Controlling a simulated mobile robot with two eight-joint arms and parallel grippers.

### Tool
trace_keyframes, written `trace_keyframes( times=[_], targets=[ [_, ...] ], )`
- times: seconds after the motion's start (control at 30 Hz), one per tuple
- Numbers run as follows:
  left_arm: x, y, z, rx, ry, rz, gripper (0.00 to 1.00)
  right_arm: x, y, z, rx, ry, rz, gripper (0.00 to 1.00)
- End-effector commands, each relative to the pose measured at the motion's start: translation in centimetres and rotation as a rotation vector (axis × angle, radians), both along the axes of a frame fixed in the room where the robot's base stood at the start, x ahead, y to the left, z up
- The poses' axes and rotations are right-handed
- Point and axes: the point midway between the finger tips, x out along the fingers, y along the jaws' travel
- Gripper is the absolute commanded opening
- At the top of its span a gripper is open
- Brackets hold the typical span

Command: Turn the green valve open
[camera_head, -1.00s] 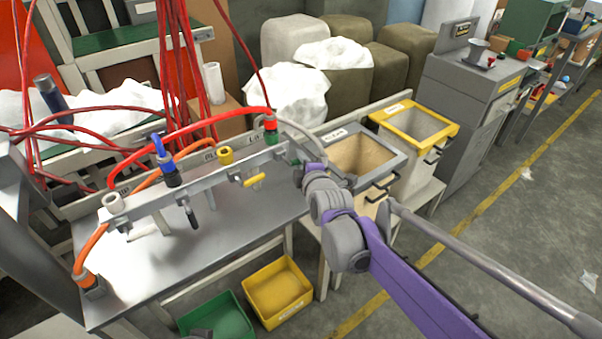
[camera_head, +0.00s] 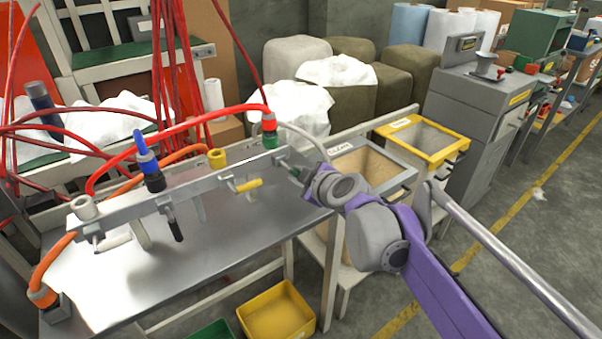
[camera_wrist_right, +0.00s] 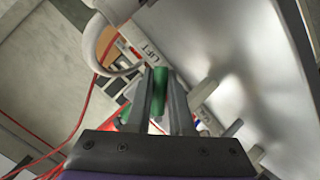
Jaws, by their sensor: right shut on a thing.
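The green valve (camera_head: 270,142) sits at the right end of the metal pipe rail, with a red hose on its top. My right gripper (camera_wrist_right: 160,100) is shut on the green valve handle (camera_wrist_right: 160,84), which shows between its two fingers in the right wrist view. In the head view the right gripper (camera_head: 301,177) is at the rail's right end, mostly hidden by its own wrist. The handle's exact angle is hard to tell. My left gripper is not in view.
Yellow (camera_head: 248,185), black (camera_head: 174,222) and white (camera_head: 114,241) handles line the same rail (camera_head: 190,183) to the left. Red and orange hoses loop above the metal table (camera_head: 190,275). A grey-rimmed bin (camera_head: 362,166) and a yellow-rimmed bin (camera_head: 424,138) stand right, behind my arm.

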Motion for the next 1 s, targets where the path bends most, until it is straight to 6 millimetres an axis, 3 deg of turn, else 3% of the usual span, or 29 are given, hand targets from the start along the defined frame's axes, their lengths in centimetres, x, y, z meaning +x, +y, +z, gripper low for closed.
trace_keyframes(
  times=[0.6, 1.0],
  targets=[
    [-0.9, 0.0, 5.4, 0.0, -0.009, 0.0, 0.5, -1.1, 1.4, -0.4, 0.445, 0.321, -0.002, 0.0],
    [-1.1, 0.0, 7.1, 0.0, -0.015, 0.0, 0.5, -1.4, 2.0, -0.8, 0.591, 0.428, -0.001, 0.0]
  ],
)
